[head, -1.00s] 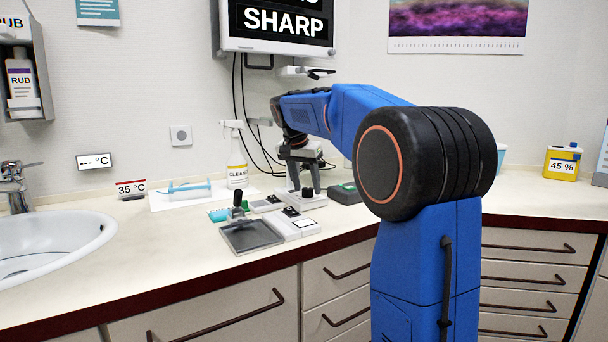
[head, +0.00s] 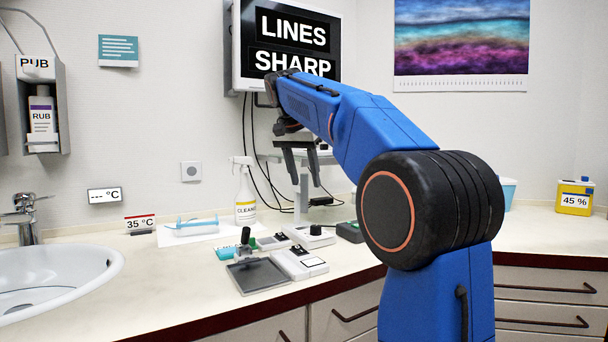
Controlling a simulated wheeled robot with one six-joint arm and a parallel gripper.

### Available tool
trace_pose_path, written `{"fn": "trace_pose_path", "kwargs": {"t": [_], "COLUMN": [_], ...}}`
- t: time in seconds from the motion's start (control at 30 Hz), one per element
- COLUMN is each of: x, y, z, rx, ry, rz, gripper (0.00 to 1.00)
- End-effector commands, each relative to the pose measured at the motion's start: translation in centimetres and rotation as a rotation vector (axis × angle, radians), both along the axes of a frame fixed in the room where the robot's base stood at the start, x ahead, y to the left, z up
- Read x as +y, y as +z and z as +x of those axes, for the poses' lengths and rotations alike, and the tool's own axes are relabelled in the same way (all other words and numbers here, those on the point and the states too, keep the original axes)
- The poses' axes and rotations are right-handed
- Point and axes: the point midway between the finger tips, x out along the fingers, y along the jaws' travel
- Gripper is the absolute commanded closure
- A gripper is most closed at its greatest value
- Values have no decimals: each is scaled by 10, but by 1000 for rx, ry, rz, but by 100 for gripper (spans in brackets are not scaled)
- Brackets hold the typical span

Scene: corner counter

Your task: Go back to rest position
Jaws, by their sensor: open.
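My gripper (head: 301,184) hangs from the end of my blue arm in the middle of the head view. Its two dark fingers point down and stand apart, with nothing between them. It is above the back of the counter (head: 120,282), in front of a microscope-like stand (head: 301,205), which it partly hides. It is clear of the small items on the counter below.
A grey tray (head: 259,276) and a white device (head: 299,263) lie near the counter's front edge. A spray bottle (head: 245,200) stands behind them. A sink (head: 50,275) is at left. A monitor (head: 290,45) hangs on the wall behind my arm.

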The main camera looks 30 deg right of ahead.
Motion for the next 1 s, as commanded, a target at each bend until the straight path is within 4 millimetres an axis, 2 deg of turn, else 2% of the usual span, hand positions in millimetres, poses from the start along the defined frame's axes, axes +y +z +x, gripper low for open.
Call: {"fn": "trace_pose_path", "kwargs": {"t": [0.2, 0.73, 0.87, 1.0], "x": [3, 4, 11, 24], "y": [8, 7, -1, -21], "z": [-2, -5, -21, -53], "rx": [0, 2, 6, 16], "ry": [0, 7, 60, 167], "rz": [0, 1, 3, 7], "gripper": [53, 53, 53, 53]}}
